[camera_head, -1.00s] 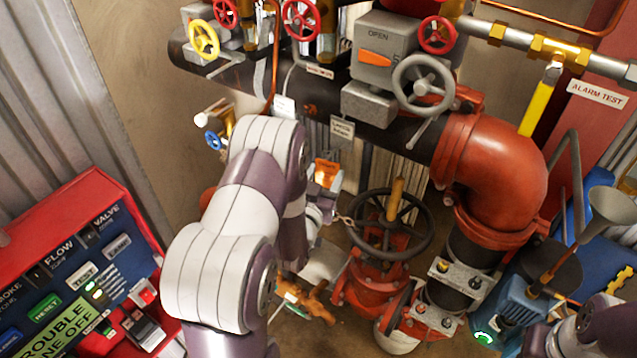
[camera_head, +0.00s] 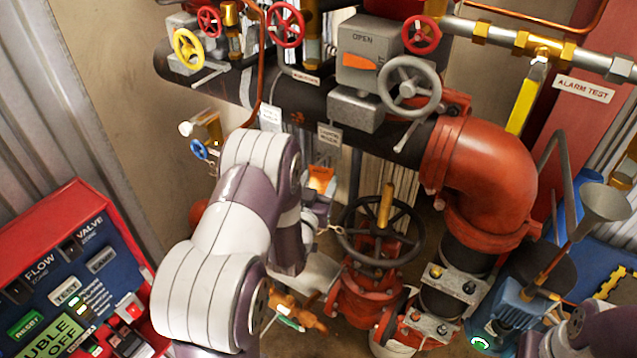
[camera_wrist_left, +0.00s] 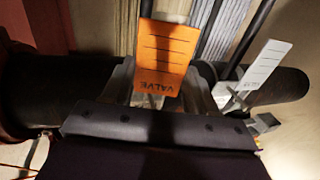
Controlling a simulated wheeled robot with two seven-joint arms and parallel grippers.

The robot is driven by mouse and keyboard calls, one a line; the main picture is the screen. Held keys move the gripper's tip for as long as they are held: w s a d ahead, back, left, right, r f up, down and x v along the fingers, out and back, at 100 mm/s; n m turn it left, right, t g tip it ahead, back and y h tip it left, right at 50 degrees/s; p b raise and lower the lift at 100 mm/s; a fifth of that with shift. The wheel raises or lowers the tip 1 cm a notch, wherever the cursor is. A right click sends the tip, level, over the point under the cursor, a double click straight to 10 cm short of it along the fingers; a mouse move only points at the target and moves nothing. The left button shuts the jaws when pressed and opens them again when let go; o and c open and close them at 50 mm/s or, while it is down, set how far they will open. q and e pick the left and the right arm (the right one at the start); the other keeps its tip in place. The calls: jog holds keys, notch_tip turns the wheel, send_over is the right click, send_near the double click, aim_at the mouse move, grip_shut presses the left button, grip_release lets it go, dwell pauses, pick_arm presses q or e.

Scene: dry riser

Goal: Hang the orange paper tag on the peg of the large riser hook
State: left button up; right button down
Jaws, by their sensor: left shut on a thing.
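The orange paper tag (camera_head: 320,178) is held in my left gripper (camera_head: 314,203), below the dark horizontal pipe. In the left wrist view the tag (camera_wrist_left: 166,58), marked "VALVE", stands between the two fingers of my left gripper (camera_wrist_left: 165,88), which is shut on it. A white label (camera_head: 329,136) hangs from the pipe just above the tag in the head view; its print is too small to read. The large riser hook and its peg cannot be made out clearly. My left forearm hides part of the area. My right gripper is out of view; only part of its arm shows at lower right.
A black handwheel (camera_head: 380,232) on a red valve stands right of my left gripper. The dark pipe (camera_head: 222,84) runs above it to a red elbow (camera_head: 487,175). A red panel (camera_head: 60,225) is at left. A white tag (camera_wrist_left: 268,65) shows in the wrist view.

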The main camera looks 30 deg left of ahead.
pick_arm(q)
jog(key=o, duration=1.1)
